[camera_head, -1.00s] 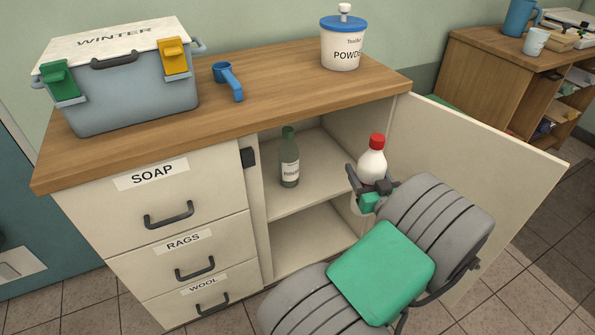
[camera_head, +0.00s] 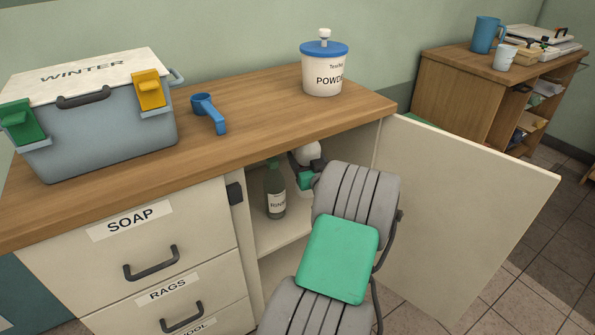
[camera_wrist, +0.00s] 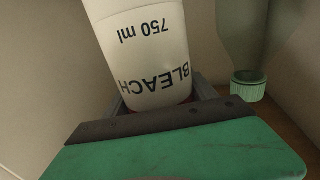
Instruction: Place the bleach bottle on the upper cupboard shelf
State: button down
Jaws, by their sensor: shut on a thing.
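The white bleach bottle (camera_head: 308,155) is inside the open cupboard, at the level of the upper shelf (camera_head: 278,236). Its label reads BLEACH 750 ml in the wrist view (camera_wrist: 150,50), where it appears upside down. My gripper (camera_head: 308,176) is shut on the bottle. The red cap seen earlier is hidden by the countertop edge now. A green bottle (camera_head: 274,190) stands upright on the same shelf, left of my gripper, and it also shows in the wrist view (camera_wrist: 250,45). My arm hides the bleach bottle's base, so I cannot tell whether it touches the shelf.
The cupboard door (camera_head: 460,215) stands open to the right. The wooden countertop (camera_head: 255,125) overhangs the opening and carries a WINTER box (camera_head: 105,125), a blue scoop (camera_head: 209,112) and a powder tub (camera_head: 322,78). Labelled drawers (camera_head: 150,240) are on the left.

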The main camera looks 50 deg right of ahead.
aim_at(311, 191)
jog(key=w+d+f+b, duration=0.1)
jog(key=w+f+b, duration=0.2)
jog(key=f, duration=0.4)
jog(key=shift+w+b, duration=0.15)
jog(key=shift+b, duration=0.15)
jog(key=c, duration=0.6)
grip_release()
jog(key=shift+f, duration=0.1)
jog(key=p+v, duration=0.1)
jog(key=v, duration=1.1)
